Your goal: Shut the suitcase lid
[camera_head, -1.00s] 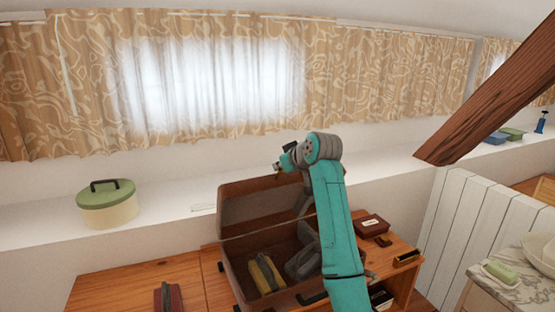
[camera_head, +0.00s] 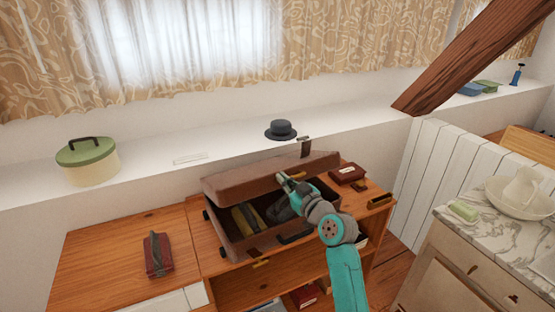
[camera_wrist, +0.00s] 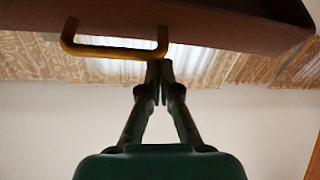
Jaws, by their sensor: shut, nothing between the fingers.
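The brown suitcase (camera_head: 232,246) sits on the wooden desk with its lid (camera_head: 240,182) tilted partway down over the body, leaving a gap at the front. A yellow item (camera_head: 246,218) and a dark grey item (camera_head: 280,208) show inside. My gripper (camera_head: 282,177) is shut and empty at the lid's front edge. In the wrist view, my shut fingertips (camera_wrist: 159,64) are beside a brass loop (camera_wrist: 115,50) on the lid's edge, with the brown lid (camera_wrist: 200,22) above them. I cannot tell whether they touch it.
A dark red item (camera_head: 157,255) lies on the desk at left, and a red-brown box (camera_head: 347,174) is right of the suitcase. The ledge behind holds a black hat (camera_head: 281,130) and a green-lidded pot (camera_head: 88,163).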

